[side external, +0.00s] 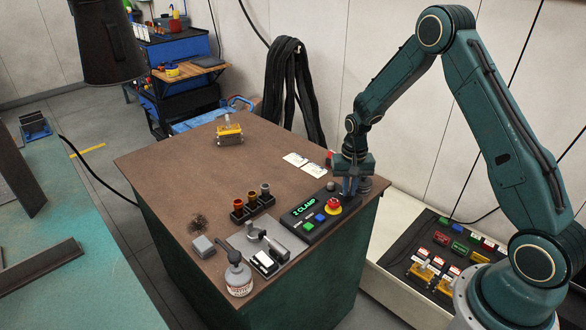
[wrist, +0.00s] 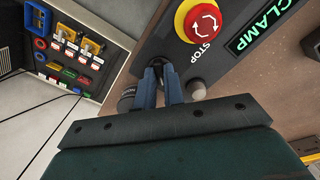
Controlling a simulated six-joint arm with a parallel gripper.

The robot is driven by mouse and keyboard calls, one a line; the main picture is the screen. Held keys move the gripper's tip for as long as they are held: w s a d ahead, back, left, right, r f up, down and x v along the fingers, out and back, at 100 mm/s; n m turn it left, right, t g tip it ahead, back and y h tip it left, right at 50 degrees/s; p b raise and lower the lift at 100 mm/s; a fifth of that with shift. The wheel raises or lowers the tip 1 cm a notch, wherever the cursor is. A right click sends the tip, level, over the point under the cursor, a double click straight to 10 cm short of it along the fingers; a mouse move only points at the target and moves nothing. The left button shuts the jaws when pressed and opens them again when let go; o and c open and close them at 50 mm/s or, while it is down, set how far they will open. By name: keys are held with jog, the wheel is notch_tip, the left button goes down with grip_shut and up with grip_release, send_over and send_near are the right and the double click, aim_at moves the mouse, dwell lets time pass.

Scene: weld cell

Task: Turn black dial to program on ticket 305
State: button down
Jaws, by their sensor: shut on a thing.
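The control box (side external: 325,221) lies on the brown table. Its green display (side external: 303,207) reads "2 CLAMP" and also shows partly in the wrist view (wrist: 262,32). My gripper (side external: 349,190) points down at the back right end of the box. In the wrist view its blue fingers (wrist: 160,68) are shut on the black dial (wrist: 158,63), mostly hidden between the fingertips. The dial's marking cannot be read. In the side view the fingers hide it. Two white cards (side external: 295,159) (side external: 314,170) lie on the table; their numbers are too small to read.
The red stop button (side external: 333,206) sits close to my fingers, as the wrist view also shows (wrist: 200,20). A grey knob (side external: 331,186) stands beside them.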

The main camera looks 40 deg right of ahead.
jog(key=shift+m, duration=0.3)
jog(key=c, duration=1.5)
grip_release()
jog(key=shift+r, duration=0.1)
notch_tip(320, 180, up, 14)
jog(key=shift+f, duration=0.2)
